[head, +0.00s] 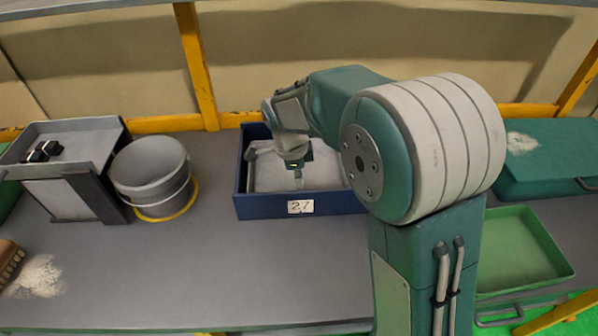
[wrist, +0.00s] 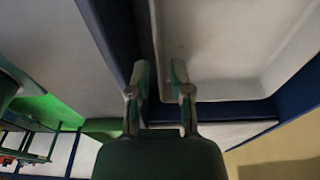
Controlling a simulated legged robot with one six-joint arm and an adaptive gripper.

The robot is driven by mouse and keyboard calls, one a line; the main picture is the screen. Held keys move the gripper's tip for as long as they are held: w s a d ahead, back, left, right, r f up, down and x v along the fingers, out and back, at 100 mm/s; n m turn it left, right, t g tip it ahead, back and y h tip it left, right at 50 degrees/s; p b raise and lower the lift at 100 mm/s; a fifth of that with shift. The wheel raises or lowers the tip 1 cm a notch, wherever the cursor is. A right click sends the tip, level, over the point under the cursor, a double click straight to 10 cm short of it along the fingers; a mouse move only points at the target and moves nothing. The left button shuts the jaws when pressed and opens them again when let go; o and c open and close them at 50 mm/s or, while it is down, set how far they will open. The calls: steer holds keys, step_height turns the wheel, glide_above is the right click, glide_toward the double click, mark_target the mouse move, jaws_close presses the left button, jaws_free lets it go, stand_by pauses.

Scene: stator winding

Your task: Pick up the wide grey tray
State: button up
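My arm hides the right part of the tray. My gripper (head: 298,178) points down at the tray's left front area. In the wrist view my gripper (wrist: 160,72) has its two fingers apart, with nothing held between them. The grey tray (wrist: 225,45) fills the upper right there, and its rim runs up between the fingers. The left finger is over the blue box wall side, the right over the tray's inside. Contact cannot be told.
A grey bucket (head: 150,170) with a yellow ring and a grey bin (head: 62,200) stand left of the box. A green tray (head: 520,250) and a green case (head: 550,165) lie right. White powder (head: 38,275) and a brush (head: 8,262) are front left. The middle front bench (head: 200,275) is clear.

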steer(key=f, duration=0.4)
steer(key=shift+s+a+f, duration=0.1)
steer(key=shift+a+f, duration=0.15)
steer(key=shift+a, duration=0.05)
steer(key=shift+d+f, duration=0.25)
steer(key=shift+f, duration=0.3)
steer(key=shift+d, duration=0.25)
steer(key=c, duration=0.3)
steer(key=shift+a, duration=0.1)
jaws_close()
steer(key=shift+a, duration=0.1)
